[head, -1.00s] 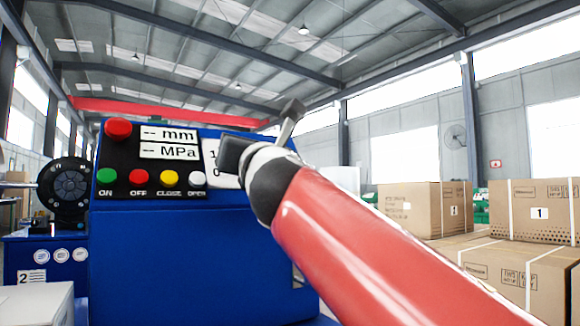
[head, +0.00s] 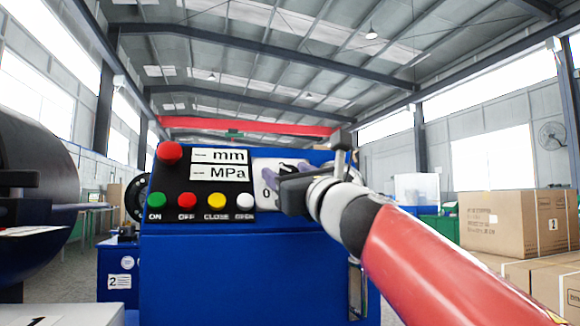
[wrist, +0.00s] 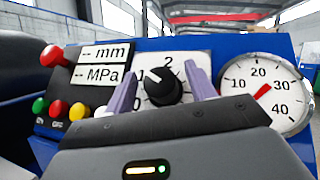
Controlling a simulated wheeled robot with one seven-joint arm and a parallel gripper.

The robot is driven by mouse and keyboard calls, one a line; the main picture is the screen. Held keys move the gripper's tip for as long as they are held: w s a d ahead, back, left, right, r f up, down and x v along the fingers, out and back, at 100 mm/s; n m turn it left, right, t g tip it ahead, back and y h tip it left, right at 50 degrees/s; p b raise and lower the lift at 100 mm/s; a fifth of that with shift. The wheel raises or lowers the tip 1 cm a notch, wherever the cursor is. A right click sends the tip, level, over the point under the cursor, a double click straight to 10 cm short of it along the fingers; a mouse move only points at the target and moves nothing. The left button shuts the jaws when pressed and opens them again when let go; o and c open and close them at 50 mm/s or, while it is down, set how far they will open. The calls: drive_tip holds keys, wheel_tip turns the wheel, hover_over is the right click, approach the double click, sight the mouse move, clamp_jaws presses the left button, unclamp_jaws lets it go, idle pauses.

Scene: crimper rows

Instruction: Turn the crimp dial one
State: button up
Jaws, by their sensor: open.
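The crimp dial is a black round knob (wrist: 163,88) on a white plate marked with numbers, among them 1 and 2, in the wrist view. A white mark on the knob points to the upper left. My gripper (wrist: 163,79) is open, with one purple finger at the left of the knob and the other at the right. I cannot tell whether either finger touches it. In the head view my gripper (head: 288,169) is in front of the white dial plate (head: 265,202) and hides the knob.
A blue machine (head: 240,262) carries the dial. Left of the dial are a red mushroom button (head: 169,152), mm and MPa displays (head: 219,165) and several coloured buttons. A round gauge (wrist: 265,92) is right of the dial. Cardboard boxes (head: 510,222) stand at right.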

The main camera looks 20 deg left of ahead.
drive_tip(key=c, duration=1)
drive_tip(key=shift+o, duration=0.2)
drive_tip(key=shift+a+m+t+h+b, duration=0.15)
drive_tip(key=shift+m+t+h+b, duration=1.05)
drive_tip(key=shift+m+t, duration=0.8)
drive_tip(key=shift+w+m+h, duration=0.1)
drive_tip(key=shift+m+h, duration=0.4)
drive_tip(key=shift+m, duration=0.3)
